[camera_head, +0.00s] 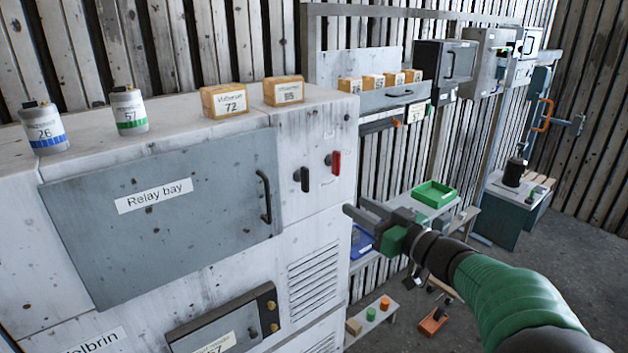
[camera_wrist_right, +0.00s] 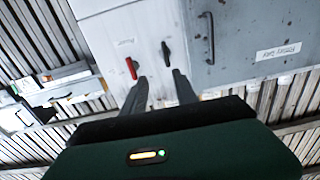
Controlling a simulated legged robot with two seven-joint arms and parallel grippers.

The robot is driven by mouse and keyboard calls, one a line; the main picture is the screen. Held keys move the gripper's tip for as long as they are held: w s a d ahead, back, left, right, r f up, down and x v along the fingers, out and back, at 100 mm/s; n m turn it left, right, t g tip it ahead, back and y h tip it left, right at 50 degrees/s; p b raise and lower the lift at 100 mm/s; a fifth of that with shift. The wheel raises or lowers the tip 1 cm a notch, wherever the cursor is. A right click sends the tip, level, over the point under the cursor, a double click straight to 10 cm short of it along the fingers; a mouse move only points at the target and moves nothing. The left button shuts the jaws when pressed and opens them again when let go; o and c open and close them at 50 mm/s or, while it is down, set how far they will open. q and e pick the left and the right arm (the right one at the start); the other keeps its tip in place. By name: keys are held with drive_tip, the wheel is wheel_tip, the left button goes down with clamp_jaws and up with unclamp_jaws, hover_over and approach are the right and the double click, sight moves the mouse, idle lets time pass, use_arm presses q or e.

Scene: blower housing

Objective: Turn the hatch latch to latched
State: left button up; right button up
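The grey hatch marked "Relay bay" (camera_head: 165,215) is closed flat on the white cabinet, with a black bar handle (camera_head: 264,197) at its right. Right of it are two small turn handles, one black (camera_head: 305,180) and one red (camera_head: 335,163), both roughly upright; their labels are too small to read, so I cannot tell which is the hatch latch. Both also show in the right wrist view, the black one (camera_wrist_right: 166,52) and the red one (camera_wrist_right: 131,68). My right gripper (camera_head: 356,207) is open and empty, its fingers pointing at the cabinet below these handles. My left gripper is out of view.
Two white cans (camera_head: 129,111) and two orange boxes (camera_head: 224,101) stand on the cabinet top. A vent grille (camera_head: 314,280) lies below the handles. A shelf with a green tray (camera_head: 434,194) stands behind my right gripper. The space before the cabinet face looks clear.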

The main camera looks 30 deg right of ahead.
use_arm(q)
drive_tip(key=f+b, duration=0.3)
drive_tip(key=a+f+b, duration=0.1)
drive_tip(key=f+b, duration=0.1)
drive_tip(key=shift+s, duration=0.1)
use_arm(e)
drive_tip(key=s+d, duration=0.1)
drive_tip(key=s, duration=1.9)
drive_tip(key=shift+d, duration=0.35)
drive_tip(key=shift+a, duration=0.1)
